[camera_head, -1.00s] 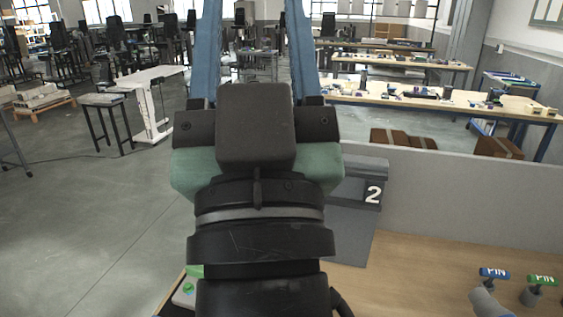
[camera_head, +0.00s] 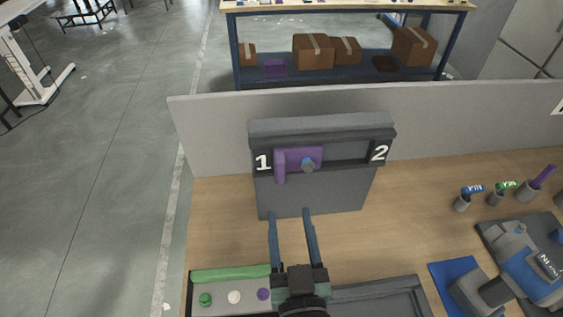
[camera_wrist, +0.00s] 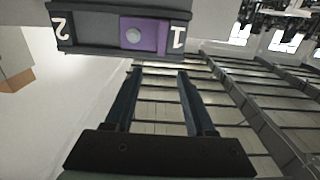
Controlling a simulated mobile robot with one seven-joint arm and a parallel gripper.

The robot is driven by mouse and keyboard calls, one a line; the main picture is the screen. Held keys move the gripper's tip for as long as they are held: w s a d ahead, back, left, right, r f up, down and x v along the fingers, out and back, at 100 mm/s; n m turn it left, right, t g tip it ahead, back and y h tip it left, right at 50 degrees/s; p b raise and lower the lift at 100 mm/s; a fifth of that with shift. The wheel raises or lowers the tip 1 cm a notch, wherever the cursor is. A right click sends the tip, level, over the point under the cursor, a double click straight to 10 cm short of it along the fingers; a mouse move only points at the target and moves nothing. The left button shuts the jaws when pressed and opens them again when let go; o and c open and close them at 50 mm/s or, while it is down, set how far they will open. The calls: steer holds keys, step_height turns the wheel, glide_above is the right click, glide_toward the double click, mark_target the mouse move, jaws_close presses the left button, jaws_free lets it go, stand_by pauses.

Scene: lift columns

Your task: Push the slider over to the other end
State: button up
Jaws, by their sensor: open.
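The purple slider (camera_head: 290,161) with a round blue-grey knob sits in the dark slot of an upright grey panel (camera_head: 325,195). It is at the end marked 1, on the left in the head view; the end marked 2 is on the right. In the wrist view the picture is upside down, and the slider (camera_wrist: 152,35) shows near the 1. My gripper (camera_head: 291,212) is open and empty, in front of the panel and below the slot in the head view. Its two fingers (camera_wrist: 156,73) look apart from the slider in the wrist view.
A low grey wall (camera_head: 450,135) stands behind the panel. A tray with coloured buttons (camera_head: 235,297) lies at the front left, a dark tray (camera_head: 380,300) at the front right. Small cups (camera_head: 497,198) and a blue-grey device (camera_head: 525,265) are on the right. Bare wood lies between.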

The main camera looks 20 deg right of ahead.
mark_target(280, 166)
steer(key=p+x, duration=0.2)
steer(key=x, duration=1)
steer(key=shift+w+p, duration=0.1)
steer(key=shift+p, duration=0.25)
steer(key=shift+a, duration=0.1)
jaws_close()
stand_by(0.8)
